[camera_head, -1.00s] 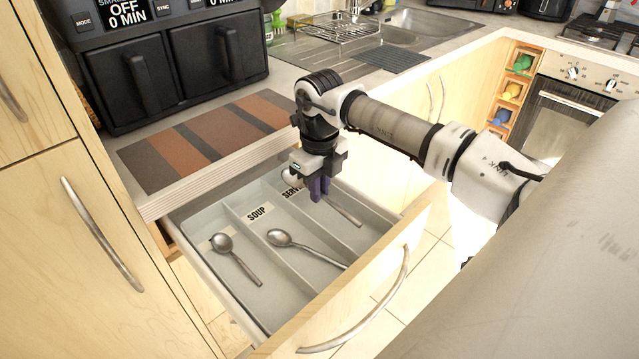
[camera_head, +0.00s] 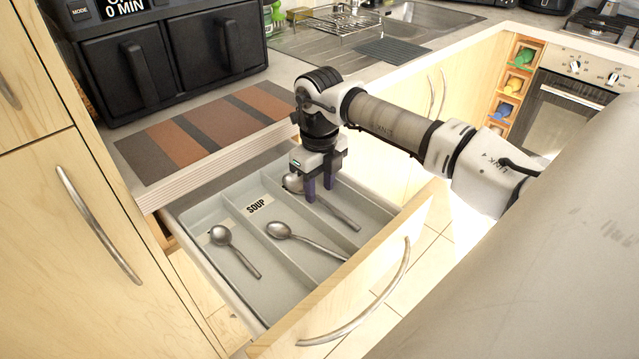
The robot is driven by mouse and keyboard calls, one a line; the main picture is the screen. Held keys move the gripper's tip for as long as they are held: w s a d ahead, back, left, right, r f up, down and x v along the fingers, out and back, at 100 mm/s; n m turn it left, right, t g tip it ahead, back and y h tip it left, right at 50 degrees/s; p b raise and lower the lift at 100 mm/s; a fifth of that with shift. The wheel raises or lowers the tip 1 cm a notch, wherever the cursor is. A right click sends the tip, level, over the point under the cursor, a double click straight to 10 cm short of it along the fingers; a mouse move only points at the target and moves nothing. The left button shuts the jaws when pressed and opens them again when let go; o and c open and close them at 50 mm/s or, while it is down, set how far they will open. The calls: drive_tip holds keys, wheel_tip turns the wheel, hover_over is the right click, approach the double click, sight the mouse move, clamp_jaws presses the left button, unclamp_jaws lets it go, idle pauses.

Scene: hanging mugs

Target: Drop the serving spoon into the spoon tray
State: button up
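The grey spoon tray (camera_head: 212,298) sits in the open drawer and has long compartments. The serving spoon (camera_head: 340,214) lies in its right compartment, with its bowl toward the back and its handle toward the drawer front. My gripper (camera_head: 320,194) is over that compartment, pointing down, with its two purple fingers apart. The fingers are close to the spoon just behind its bowl and hide part of it. Whether they touch it I cannot tell.
A spoon (camera_head: 300,238) lies in the middle compartment, labelled SOUP, and another spoon (camera_head: 236,252) in the left one. The drawer front (camera_head: 375,270) stands pulled out. The counter with a striped mat (camera_head: 205,137) overhangs the drawer's back.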

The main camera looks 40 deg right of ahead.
drive_tip(key=shift+r, duration=0.1)
wheel_tip(320, 180, up, 14)
idle(0.5)
drive_tip(key=shift+s+f, duration=0.1)
drive_tip(key=shift+f, duration=0.15)
idle(0.4)
